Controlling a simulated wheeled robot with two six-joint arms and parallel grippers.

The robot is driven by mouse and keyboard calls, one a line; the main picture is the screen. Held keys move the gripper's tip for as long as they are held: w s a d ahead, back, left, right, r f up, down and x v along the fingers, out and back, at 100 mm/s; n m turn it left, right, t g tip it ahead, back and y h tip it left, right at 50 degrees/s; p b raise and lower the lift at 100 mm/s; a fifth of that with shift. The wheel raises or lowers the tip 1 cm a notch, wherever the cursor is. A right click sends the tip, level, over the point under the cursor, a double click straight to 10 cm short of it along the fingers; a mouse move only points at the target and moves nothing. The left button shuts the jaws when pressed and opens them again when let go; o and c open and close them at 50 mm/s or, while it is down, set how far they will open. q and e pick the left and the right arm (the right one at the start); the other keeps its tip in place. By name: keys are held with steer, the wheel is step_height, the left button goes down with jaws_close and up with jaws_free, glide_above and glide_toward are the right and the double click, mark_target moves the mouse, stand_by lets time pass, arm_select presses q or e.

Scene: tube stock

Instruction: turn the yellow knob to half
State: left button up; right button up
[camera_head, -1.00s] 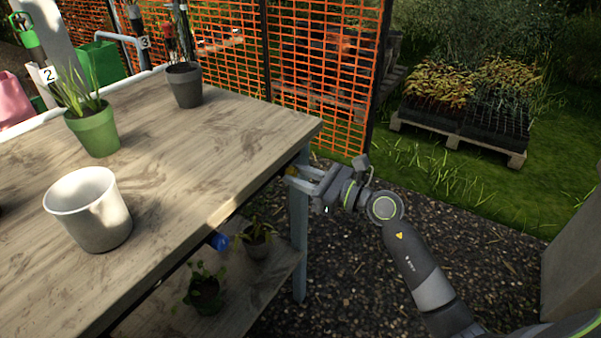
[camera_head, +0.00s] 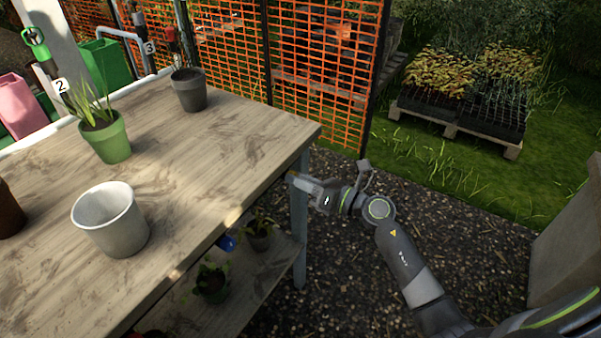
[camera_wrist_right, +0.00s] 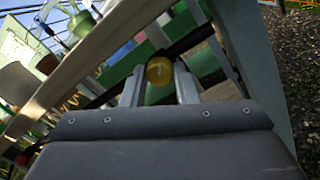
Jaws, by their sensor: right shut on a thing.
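The yellow knob (camera_wrist_right: 159,71) is round and sits between the two fingers of my right gripper (camera_wrist_right: 160,88) in the right wrist view. The gripper is shut on it. In the head view my right gripper (camera_head: 293,178) reaches the right end of the table's front edge, beside the table leg, and the knob is mostly hidden there. The mark on the knob's face is too small to read for its angle. My left gripper is not in view.
A blue knob (camera_head: 227,243) sits further left along the table front. The wooden table (camera_head: 215,150) carries a white pot (camera_head: 110,222), a green potted plant (camera_head: 110,140) and a dark grey pot (camera_head: 188,90). A lower shelf (camera_head: 255,285) holds small plants. Gravel lies right of the table.

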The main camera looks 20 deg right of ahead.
arm_select(q)
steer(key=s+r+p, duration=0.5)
steer(key=p, duration=0.4)
arm_select(e)
steer(key=shift+r+m+t, duration=0.1)
steer(key=shift+m+t, duration=0.2)
steer(key=shift+m, duration=4.8)
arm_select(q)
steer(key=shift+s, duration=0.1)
arm_select(e)
steer(key=o, duration=1)
steer(key=shift+s, duration=0.1)
